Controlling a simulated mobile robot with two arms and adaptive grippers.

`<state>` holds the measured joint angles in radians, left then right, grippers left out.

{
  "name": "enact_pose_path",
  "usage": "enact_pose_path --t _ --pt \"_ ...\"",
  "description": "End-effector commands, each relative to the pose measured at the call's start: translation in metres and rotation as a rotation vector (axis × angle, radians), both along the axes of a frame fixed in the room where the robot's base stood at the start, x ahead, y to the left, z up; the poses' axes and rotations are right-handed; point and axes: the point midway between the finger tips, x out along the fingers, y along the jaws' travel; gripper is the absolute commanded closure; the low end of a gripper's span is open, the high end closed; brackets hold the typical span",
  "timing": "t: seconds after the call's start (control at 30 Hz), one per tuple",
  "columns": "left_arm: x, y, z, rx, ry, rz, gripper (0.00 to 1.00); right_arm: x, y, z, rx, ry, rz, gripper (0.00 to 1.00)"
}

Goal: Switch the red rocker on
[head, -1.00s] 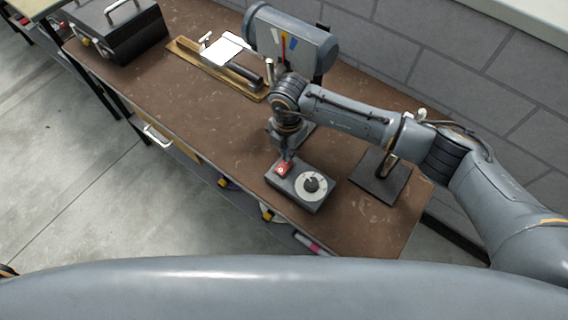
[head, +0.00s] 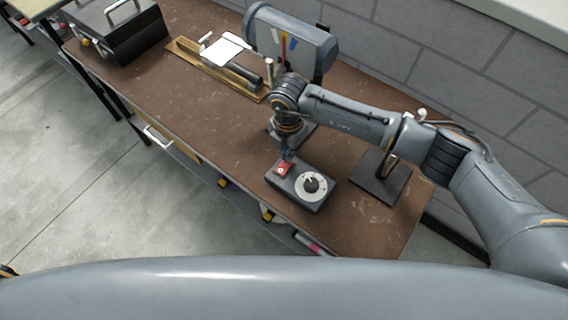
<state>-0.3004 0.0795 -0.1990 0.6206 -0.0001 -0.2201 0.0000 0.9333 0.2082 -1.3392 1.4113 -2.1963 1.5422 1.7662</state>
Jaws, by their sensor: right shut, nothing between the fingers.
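The red rocker (head: 281,170) is on the left part of a dark grey control box (head: 318,203), which lies on the brown workbench near its front edge. A round white dial with a black knob (head: 312,183) is on the box's right part. My right gripper (head: 288,158) points down, shut and empty, with its tips at the rocker's upper right edge. I cannot tell whether the tips touch it. The gripper hides part of the rocker, and its tilt is too small to read. My left gripper is not in view.
A grey cylindrical machine (head: 290,38) and a wooden board with a metal tool (head: 215,68) stand behind. A black toolbox (head: 118,32) is at the far left. A dark stand (head: 380,185) is right of the control box. The bench's middle left is clear.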

Motion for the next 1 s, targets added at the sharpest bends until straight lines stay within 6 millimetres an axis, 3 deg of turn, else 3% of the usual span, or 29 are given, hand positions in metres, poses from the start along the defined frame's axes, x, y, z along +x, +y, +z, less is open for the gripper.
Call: enact_pose_path --t 1.0 --pt "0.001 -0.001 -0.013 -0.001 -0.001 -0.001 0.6 0.0 0.0 -0.016 0.0 0.0 0.0 1.0"
